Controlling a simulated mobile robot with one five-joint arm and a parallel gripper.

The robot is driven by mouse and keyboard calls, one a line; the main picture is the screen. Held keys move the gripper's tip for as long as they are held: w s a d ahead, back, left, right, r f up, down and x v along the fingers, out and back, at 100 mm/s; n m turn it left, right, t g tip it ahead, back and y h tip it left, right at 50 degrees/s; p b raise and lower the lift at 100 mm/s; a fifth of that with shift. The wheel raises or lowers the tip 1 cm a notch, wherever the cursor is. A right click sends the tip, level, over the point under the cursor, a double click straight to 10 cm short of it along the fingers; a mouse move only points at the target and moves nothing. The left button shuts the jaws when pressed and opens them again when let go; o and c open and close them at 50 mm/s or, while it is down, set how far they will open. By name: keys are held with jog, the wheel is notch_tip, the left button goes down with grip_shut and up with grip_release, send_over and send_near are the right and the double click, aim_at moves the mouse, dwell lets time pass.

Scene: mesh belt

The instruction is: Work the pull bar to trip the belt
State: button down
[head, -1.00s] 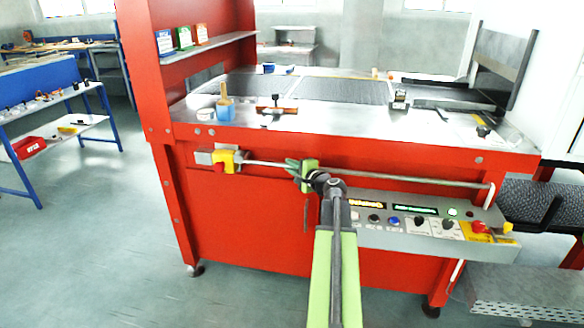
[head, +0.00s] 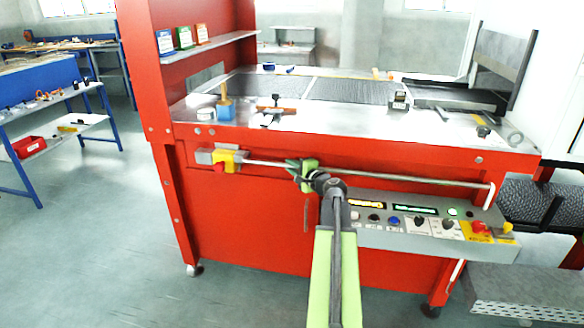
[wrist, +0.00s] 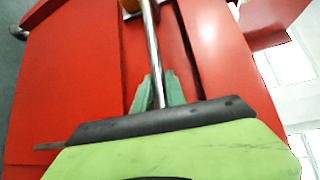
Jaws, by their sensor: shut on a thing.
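The pull bar (head: 400,179) is a long metal rod along the front of the red machine. It runs from a yellow and grey switch box (head: 226,159) at the left to a bent end at the right. My gripper (head: 303,172) is shut on the bar left of its middle. In the wrist view, the bar (wrist: 152,35) runs between the green fingers of my gripper (wrist: 160,90).
A control panel (head: 375,239) with knobs, lit displays and a red button juts out below the bar at the right. The red machine's flat top (head: 350,119) holds several small items. A blue bench (head: 85,93) stands at the far left. The floor at the left is clear.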

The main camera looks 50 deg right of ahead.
jog(key=shift+s, duration=0.2)
jog(key=shift+s+a, duration=0.65)
jog(key=shift+a, duration=0.35)
jog(key=c, duration=1.4)
grip_release()
jog(key=shift+o, duration=0.2)
